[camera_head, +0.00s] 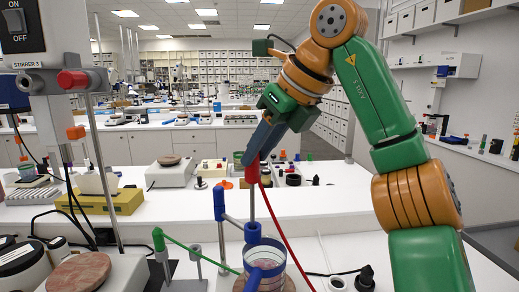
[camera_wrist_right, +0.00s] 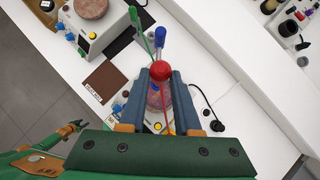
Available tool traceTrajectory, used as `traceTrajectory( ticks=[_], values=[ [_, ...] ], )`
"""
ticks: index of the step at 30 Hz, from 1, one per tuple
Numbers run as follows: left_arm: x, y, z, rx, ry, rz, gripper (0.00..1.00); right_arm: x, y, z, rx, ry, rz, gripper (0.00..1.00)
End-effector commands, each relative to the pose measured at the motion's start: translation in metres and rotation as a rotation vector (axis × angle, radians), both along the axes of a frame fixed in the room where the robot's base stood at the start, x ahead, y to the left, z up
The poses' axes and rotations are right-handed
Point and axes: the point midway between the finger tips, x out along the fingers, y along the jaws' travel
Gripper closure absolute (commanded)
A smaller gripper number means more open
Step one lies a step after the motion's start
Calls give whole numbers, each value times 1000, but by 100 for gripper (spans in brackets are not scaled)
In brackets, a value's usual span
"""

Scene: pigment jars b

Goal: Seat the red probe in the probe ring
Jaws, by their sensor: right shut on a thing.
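The red probe (camera_head: 252,173) has a red handle, a thin metal shaft and a red cable. My right gripper (camera_head: 254,157) is shut on its handle and holds it upright; the handle's round red top (camera_wrist_right: 160,70) shows between the blue fingers in the wrist view. The blue probe ring (camera_head: 252,232) sits on a side arm of a stand with a blue clamp (camera_head: 219,204). The shaft's lower end meets the ring in the head view; whether it is inside or behind cannot be told. My left gripper (camera_wrist_right: 75,127) is small at lower left in the wrist view, its jaws unclear.
A glass jar (camera_head: 266,268) stands below the ring. A stirrer with a round brown plate (camera_head: 80,272) is at lower left.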

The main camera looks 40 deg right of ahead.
Motion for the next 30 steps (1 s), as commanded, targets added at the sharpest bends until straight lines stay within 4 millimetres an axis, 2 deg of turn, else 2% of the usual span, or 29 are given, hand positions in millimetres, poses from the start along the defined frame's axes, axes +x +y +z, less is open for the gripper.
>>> traceTrajectory(
  ticks=[30],
  values=[
    [0,0,-24,0,0,0,46,0,0,-27,0,0,0,100]
  ],
)
